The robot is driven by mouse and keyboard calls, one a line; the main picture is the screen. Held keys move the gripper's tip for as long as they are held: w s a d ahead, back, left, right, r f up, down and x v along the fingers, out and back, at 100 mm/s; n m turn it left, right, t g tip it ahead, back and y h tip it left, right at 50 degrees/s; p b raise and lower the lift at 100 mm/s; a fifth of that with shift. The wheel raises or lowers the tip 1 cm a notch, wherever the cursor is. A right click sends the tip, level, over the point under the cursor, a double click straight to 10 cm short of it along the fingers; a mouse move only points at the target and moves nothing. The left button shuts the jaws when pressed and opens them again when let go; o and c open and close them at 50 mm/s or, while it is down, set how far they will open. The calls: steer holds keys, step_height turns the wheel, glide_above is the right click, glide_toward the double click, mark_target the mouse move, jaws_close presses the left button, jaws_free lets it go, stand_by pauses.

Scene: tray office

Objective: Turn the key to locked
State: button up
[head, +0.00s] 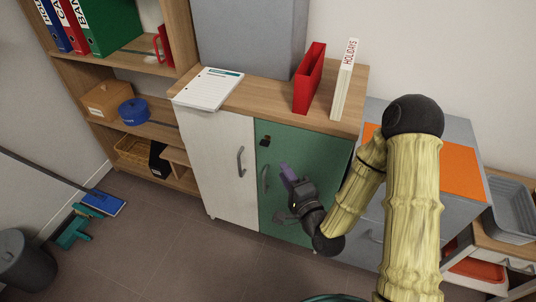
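A green cabinet door (305,152) is at the centre of the head view, with a grey bar handle (264,178) near its left edge. A small dark fitting (265,140), which looks like the lock with its key, sits at the door's upper left corner. Its turned position is too small to tell. My gripper (284,172) is in front of the green door, below and right of the dark fitting and apart from it in the picture. A purple part shows at its tip; I cannot tell whether the fingers are open or shut.
A white door (215,160) with a handle adjoins the green door on the left. A paper pad (209,89), a red folder holder (309,78) and a white book (344,80) stand on the cabinet top. A grey unit with an orange top (462,172) is at right.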

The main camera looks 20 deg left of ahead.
steer(key=x, duration=1.1)
steer(key=shift+w+p, duration=0.25)
steer(key=shift+p, duration=0.05)
steer(key=shift+a, duration=0.15)
jaws_close()
